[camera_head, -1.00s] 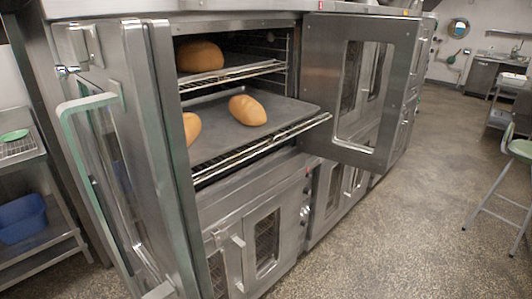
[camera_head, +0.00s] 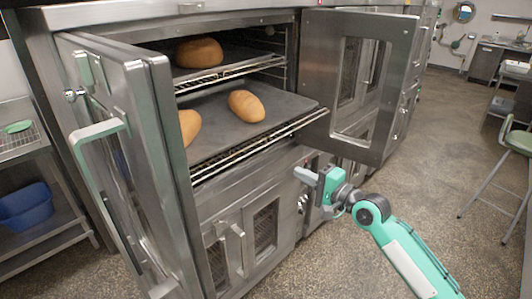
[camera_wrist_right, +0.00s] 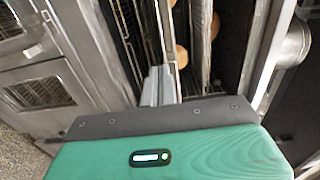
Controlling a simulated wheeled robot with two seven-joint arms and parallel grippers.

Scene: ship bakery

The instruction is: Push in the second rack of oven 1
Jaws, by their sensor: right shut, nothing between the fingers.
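The upper oven (camera_head: 240,184) stands with both doors open. Its second rack (camera_head: 262,143) is pulled partly out past the oven front. On it lies a dark tray (camera_head: 215,135) with a whole loaf (camera_head: 246,106) and another loaf (camera_head: 189,126) partly hidden by the left door. My right gripper (camera_head: 300,174) is shut and empty, in front of the oven and below the rack's right front corner, apart from it. In the right wrist view its fingers (camera_wrist_right: 160,87) are together and point toward the racks. My left gripper is out of view.
The left door (camera_head: 150,150) stands out toward me and the right door (camera_head: 362,85) is swung out right. An upper rack (camera_head: 228,74) holds a loaf (camera_head: 199,52). A closed lower oven (camera_head: 245,240) sits beneath.

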